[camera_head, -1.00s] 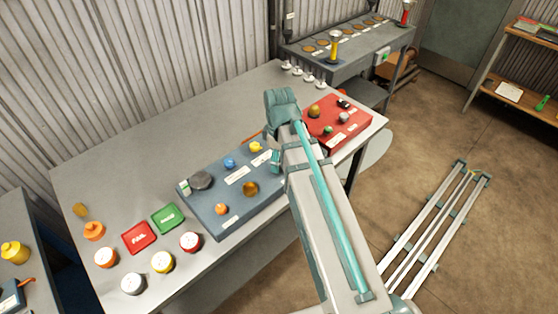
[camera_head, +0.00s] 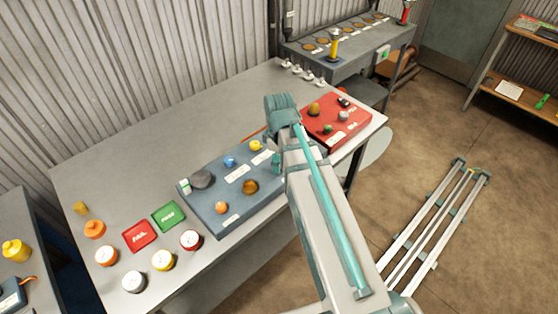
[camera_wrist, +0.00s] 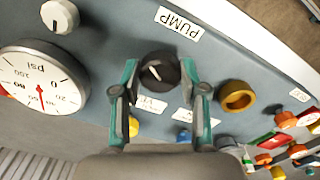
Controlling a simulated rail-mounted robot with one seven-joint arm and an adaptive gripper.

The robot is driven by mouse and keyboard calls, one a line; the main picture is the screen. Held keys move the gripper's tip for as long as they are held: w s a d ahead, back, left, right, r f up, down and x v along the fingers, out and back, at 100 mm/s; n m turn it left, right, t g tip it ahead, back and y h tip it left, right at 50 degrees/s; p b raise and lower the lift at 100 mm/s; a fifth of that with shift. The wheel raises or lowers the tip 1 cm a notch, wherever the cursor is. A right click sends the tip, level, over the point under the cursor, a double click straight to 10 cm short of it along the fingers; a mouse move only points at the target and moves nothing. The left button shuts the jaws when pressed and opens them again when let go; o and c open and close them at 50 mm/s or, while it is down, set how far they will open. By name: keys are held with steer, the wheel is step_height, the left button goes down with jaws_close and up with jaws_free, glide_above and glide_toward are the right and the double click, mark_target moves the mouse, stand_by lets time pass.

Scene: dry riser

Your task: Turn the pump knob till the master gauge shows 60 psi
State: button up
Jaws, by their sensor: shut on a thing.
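In the wrist view, the black pump knob (camera_wrist: 158,72) with a white pointer line sits beside the "PUMP" label (camera_wrist: 180,22). The two teal fingers of my gripper (camera_wrist: 159,78) close on its two sides. The white master gauge (camera_wrist: 25,90), marked psi, is at the left edge and partly cut off. In the head view, my arm hides the pump knob and gauge.
A white knob (camera_wrist: 60,16) is beside the gauge, and a brass ring (camera_wrist: 237,95) is right of my gripper. The blue-grey panel (camera_head: 218,208) and red box (camera_head: 352,133) sit on the grey bench (camera_head: 125,165). Red and green cards and several coloured caps lie at the bench's left.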

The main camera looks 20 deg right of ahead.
steer(key=shift+m+p, duration=0.6)
steer(key=shift+m, duration=1.9)
steer(key=o, duration=1.1)
steer(key=shift+o, duration=0.2)
steer(key=shift+r, duration=0.1)
step_height(320, 180, up, 12)
